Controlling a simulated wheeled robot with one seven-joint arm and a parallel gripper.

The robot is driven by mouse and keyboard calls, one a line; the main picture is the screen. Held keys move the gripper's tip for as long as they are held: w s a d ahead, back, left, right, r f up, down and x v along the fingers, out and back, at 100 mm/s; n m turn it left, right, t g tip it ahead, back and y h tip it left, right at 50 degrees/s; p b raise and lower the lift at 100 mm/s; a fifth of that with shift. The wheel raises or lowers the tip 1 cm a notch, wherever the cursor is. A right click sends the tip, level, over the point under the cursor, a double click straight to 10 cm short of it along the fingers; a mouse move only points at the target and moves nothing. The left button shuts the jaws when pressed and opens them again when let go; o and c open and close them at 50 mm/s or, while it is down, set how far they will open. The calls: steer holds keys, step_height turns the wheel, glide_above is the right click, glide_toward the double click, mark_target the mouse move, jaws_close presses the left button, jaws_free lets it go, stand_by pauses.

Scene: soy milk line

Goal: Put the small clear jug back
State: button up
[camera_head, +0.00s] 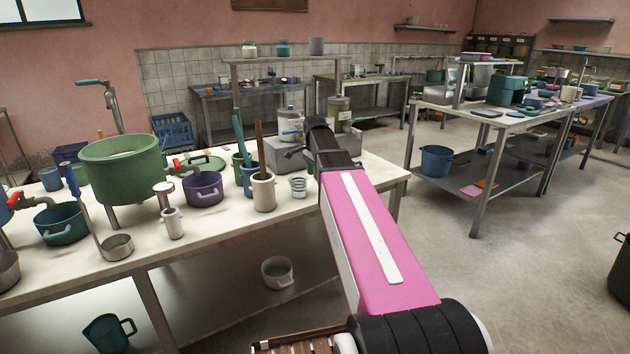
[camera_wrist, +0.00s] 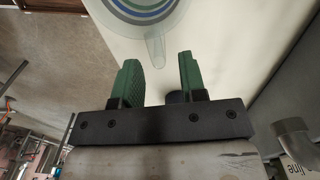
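The small clear jug (camera_wrist: 150,12) is at the top of the wrist view, partly cut off, with blue and green rings showing through it. Its handle points toward my gripper (camera_wrist: 159,62). The handle's end shows in the gap between the two green fingers; I cannot tell whether it is at their depth. The fingers are apart and nothing is clamped between them. In the head view a small clear ringed vessel, which looks like this jug (camera_head: 298,187), stands on the pale table (camera_head: 225,232), right of a beige pot. My gripper's fingers are hard to make out there.
A beige pot (camera_head: 263,192) with a stick and a purple pot (camera_head: 203,188) stand left of the jug. A grey block (camera_head: 285,154) with canisters is behind it. A large green tub (camera_head: 122,165) fills the table's left. The table's front right is bare.

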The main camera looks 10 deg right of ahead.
step_height(320, 180, up, 8)
steer(key=shift+r, duration=0.2)
